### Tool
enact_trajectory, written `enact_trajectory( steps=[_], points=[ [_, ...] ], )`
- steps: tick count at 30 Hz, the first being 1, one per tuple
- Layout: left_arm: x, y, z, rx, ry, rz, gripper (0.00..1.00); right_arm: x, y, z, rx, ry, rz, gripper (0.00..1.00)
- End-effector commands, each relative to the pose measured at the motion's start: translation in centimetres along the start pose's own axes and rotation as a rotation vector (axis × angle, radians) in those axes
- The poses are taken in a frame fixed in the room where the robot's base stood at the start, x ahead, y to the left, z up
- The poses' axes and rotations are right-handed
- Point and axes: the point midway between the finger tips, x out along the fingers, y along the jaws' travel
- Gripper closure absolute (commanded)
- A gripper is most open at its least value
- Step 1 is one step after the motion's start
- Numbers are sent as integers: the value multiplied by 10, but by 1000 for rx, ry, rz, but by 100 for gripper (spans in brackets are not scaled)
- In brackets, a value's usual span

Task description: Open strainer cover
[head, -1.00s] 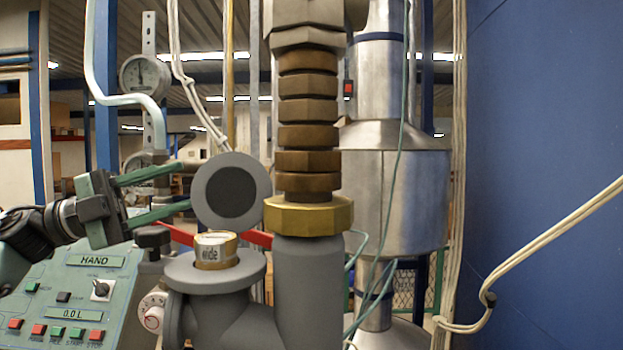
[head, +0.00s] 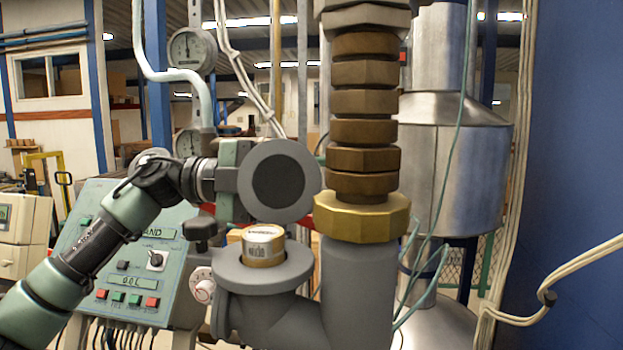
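The strainer cover (head: 277,183) is a grey round disc with a dark centre, facing me. It stands tilted up, above and behind the grey strainer housing (head: 245,278). The housing's mouth is uncovered, and a brass-coloured cylinder with a printed label (head: 263,246) stands in it. My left gripper (head: 228,180) comes in from the left, level with the cover. Its palm is close to the cover's left edge, and its fingers are mostly hidden behind the disc. I cannot tell whether they touch it or how far apart they are. My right gripper is not in view.
A stack of brown hex fittings (head: 362,115) over a brass nut (head: 362,215) rises just right of the cover. A green control panel (head: 125,262) is at lower left. A silver tank (head: 455,180) and blue wall (head: 580,150) are on the right.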

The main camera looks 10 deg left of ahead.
Motion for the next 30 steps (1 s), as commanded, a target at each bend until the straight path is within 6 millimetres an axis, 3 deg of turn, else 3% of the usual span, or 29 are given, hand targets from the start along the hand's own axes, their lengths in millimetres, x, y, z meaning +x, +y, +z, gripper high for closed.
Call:
enact_trajectory(
  steps=[5, 9, 10, 30],
  points=[
    [0, 0, 0, 0, 0, 0, 56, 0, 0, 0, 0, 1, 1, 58],
    [0, 0, 0, 0, 0, 0, 95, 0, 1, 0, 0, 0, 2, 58],
    [0, 0, 0, 0, 0, 0, 100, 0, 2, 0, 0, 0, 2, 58],
    [0, 1, 0, 0, 0, 1, 100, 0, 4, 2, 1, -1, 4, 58]
  ],
)
